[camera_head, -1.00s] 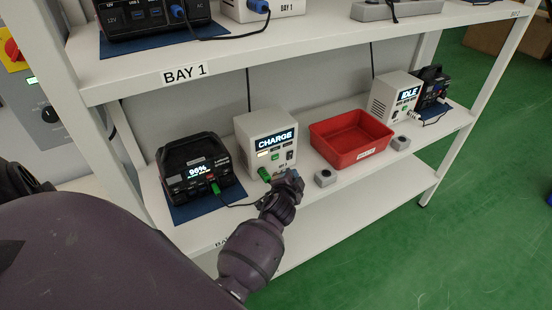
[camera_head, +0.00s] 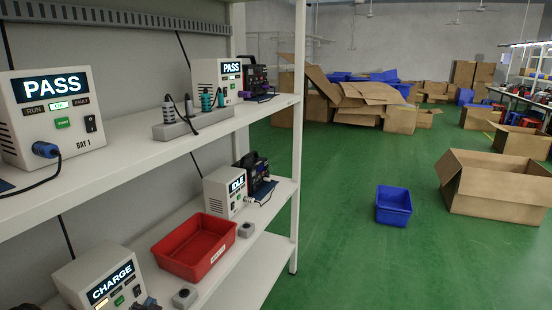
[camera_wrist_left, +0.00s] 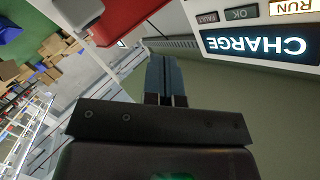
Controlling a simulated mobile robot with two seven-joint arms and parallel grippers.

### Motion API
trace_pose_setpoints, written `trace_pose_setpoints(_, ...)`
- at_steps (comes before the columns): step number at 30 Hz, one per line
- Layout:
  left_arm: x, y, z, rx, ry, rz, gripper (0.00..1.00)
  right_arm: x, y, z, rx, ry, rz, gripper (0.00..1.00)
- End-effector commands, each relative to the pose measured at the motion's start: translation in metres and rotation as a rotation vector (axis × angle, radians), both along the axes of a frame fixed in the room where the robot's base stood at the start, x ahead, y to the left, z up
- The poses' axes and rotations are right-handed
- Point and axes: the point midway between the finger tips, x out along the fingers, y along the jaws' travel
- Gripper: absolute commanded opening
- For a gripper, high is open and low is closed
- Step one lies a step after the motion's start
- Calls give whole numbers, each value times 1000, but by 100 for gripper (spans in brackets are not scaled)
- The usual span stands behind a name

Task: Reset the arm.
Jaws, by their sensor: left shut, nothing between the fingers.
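My left gripper (camera_head: 147,304) just shows at the bottom edge of the head view, beside the lower right of the white tester reading CHARGE (camera_head: 103,280). In the left wrist view the fingers (camera_wrist_left: 166,78) are pressed together with nothing between them. The CHARGE display (camera_wrist_left: 258,45) shows there upside down at the upper right, apart from the fingers. Most of the left arm is out of the head view. My right gripper is in neither view.
A red tray (camera_head: 165,262), small grey boxes (camera_head: 184,297) and an IDLE tester (camera_head: 222,190) share the lower shelf. PASS testers (camera_head: 50,112) stand above. A blue bin (camera_head: 394,220) and a cardboard box (camera_head: 500,204) lie on the open green floor.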

Motion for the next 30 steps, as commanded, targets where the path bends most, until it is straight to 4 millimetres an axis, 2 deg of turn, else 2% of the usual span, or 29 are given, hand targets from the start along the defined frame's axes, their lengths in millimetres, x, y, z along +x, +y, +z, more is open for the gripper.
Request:
trace_pose_setpoints(2,-5,-6,10,-79,-38,-13,0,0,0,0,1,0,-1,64)
trace_pose_setpoints(5,-20,-14,12,-182,-63,-34,0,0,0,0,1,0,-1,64)
trace_pose_setpoints(11,-69,-32,1,-377,-60,-82,0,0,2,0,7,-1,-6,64)
trace_pose_setpoints(14,-103,-43,-11,-470,-29,-103,0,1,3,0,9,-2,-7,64)
trace_pose_setpoints(18,-161,-59,-31,-580,43,-127,0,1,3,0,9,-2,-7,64)
trace_pose_setpoints(24,-240,-70,-63,-634,169,-126,0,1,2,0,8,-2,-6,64)
trace_pose_setpoints(27,-270,-69,-78,-633,225,-110,0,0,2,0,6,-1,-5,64)
trace_pose_setpoints(30,-288,-65,-87,-630,256,-92,0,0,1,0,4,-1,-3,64)
